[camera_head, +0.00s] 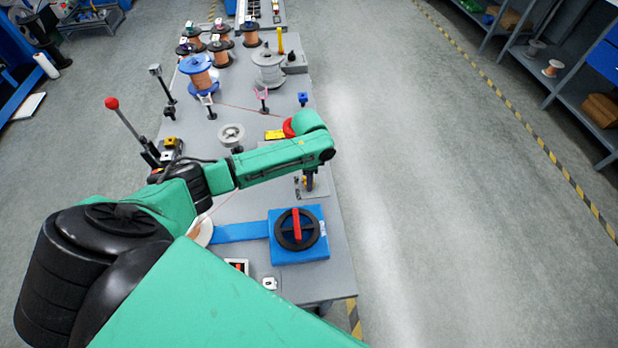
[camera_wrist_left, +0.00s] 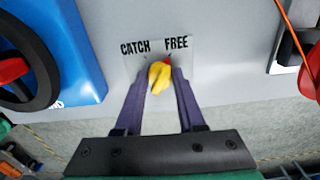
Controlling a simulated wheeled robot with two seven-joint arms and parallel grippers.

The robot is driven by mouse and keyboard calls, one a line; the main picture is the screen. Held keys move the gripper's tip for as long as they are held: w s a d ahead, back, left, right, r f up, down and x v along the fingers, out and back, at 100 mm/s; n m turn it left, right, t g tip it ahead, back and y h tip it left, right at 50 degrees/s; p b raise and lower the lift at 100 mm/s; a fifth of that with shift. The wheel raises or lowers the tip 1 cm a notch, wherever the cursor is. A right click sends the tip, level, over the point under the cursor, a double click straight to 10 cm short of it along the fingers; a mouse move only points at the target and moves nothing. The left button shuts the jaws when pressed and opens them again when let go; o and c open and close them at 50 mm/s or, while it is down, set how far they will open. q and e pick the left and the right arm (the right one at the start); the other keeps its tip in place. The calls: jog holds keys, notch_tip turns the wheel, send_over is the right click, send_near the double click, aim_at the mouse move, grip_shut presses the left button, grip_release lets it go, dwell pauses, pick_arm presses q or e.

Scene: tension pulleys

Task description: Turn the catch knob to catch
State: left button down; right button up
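The catch knob (camera_wrist_left: 160,76) is small and yellow with a red tip. It sits on a pale plate (camera_wrist_left: 130,65) printed CATCH at left and FREE at right. The red tip points up and to the right, toward FREE. My left gripper (camera_wrist_left: 161,78) has its two purple fingers on either side of the knob, close against it, and appears shut on it. In the head view my left gripper (camera_head: 309,181) points down at the bench's right edge, and the knob is mostly hidden there. My right gripper is not in view.
A blue box with a black handwheel and red handle (camera_head: 296,227) stands just nearer than the knob. A red part (camera_wrist_left: 312,80) and an orange wire lie right of the plate. Wire spools (camera_head: 268,70) stand at the bench's far end. Open floor lies to the right.

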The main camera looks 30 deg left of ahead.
pick_arm(q)
jog(key=shift+r, duration=0.1)
jog(key=shift+r+n+p, duration=0.1)
jog(key=shift+n+p, duration=0.2)
jog(key=shift+p, duration=0.15)
jog(key=shift+r+n+p, duration=0.1)
jog(key=shift+n+p, duration=0.8)
jog(key=shift+p, duration=0.15)
jog(key=n+p, duration=0.3)
jog(key=shift+w, duration=0.1)
jog(key=n+p, duration=0.2)
jog(key=n, duration=0.3)
jog(key=shift+p, duration=0.3)
jog(key=shift+w+n+p, duration=0.1)
jog(key=shift+n+p, duration=0.6)
jog(key=shift+n, duration=1)
jog(key=c, duration=0.5)
grip_release()
jog(key=shift+f, duration=0.2)
